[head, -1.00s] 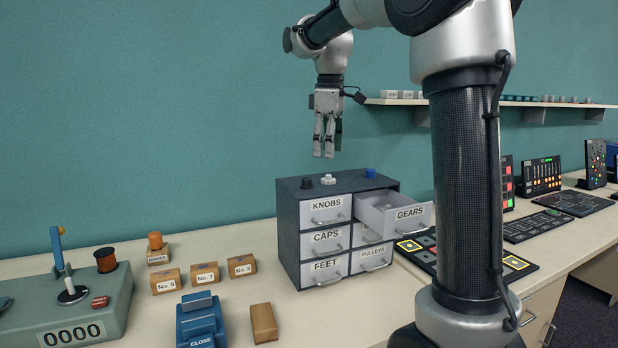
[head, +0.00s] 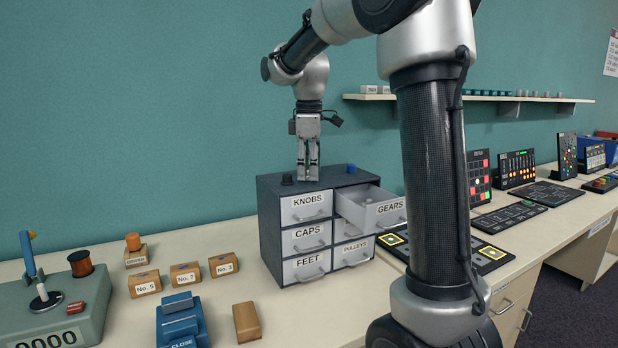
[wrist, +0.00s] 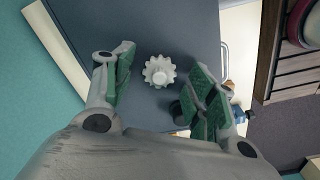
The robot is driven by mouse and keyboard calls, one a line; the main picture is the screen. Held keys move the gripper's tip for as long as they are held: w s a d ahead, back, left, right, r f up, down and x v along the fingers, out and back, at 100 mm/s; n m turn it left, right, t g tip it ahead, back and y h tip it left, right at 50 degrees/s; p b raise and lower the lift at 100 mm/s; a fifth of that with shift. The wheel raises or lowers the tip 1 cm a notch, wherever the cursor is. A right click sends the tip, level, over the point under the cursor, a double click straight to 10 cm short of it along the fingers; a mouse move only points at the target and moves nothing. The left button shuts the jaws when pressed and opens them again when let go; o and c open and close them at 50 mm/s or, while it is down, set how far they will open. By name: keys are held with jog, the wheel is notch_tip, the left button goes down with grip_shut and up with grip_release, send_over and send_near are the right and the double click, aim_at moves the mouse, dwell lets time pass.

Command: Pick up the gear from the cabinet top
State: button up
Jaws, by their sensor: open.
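The white toothed gear (wrist: 160,71) lies on the dark grey cabinet top (wrist: 180,25) in the wrist view, between the two green-padded fingers of my open gripper (wrist: 160,66). The fingers are apart from it on both sides. In the head view, my gripper (head: 308,178) points straight down with its fingertips close over or at the cabinet top, and the gear is hidden there. The small-drawer cabinet (head: 268,225) has its GEARS drawer (head: 384,211) pulled open.
A black knob (head: 287,179) and a blue piece (head: 351,168) stand on the cabinet top, either side of my gripper. Labelled wooden blocks (head: 185,274) and a blue device (head: 181,322) are on the table to the left. A wall shelf (head: 480,98) is behind.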

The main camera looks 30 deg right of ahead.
jog(key=c, duration=0.8)
jog(key=shift+c, duration=0.2)
